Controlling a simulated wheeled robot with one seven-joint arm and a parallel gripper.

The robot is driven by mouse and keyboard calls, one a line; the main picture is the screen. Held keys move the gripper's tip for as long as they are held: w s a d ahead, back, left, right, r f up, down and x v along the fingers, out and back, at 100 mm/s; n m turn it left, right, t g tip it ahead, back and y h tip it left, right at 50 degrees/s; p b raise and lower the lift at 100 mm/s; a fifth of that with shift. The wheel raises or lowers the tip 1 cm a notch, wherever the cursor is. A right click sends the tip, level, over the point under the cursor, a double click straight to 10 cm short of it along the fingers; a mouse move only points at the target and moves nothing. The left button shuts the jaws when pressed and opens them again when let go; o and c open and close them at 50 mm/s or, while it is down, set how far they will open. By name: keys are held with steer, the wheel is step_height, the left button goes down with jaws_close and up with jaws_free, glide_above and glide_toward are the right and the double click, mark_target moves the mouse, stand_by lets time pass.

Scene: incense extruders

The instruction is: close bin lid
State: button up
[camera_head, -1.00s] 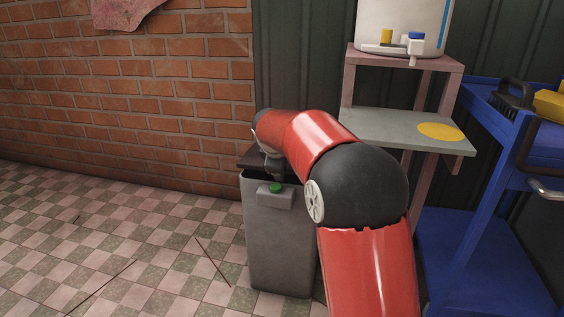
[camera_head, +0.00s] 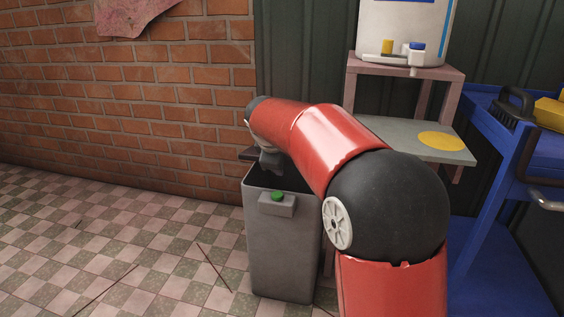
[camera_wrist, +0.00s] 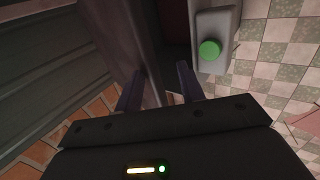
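The grey bin (camera_head: 280,250) stands on the floor in the middle of the head view, with a green button (camera_head: 277,196) on its front. The bin's dark opening (camera_head: 254,178) shows, so it is at least partly open. A thin dark edge of the lid (camera_head: 250,153) shows at the back of the rim; my arm hides the rest. My gripper (camera_wrist: 160,88) is over the bin, fingers apart. In the wrist view, a grey-brown panel (camera_wrist: 139,45), seemingly the lid or bin wall, runs close by the left finger; I cannot tell whether they touch. The button (camera_wrist: 210,49) is beyond the right finger.
A brick wall (camera_head: 160,110) stands behind and to the left. A stand with a grey shelf (camera_head: 390,135) and a blue cart (camera_head: 500,265) are to the right. The tiled floor (camera_head: 120,230) left of the bin is mostly clear, with a few thin sticks.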

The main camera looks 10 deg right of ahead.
steer(key=s+a+r+b, duration=0.1)
steer(key=s+a+r, duration=0.1)
steer(key=s, duration=0.6)
steer(key=shift+a+r+b, duration=0.15)
steer(key=shift+a+b, duration=0.15)
steer(key=shift+a, duration=0.35)
stand_by(0.6)
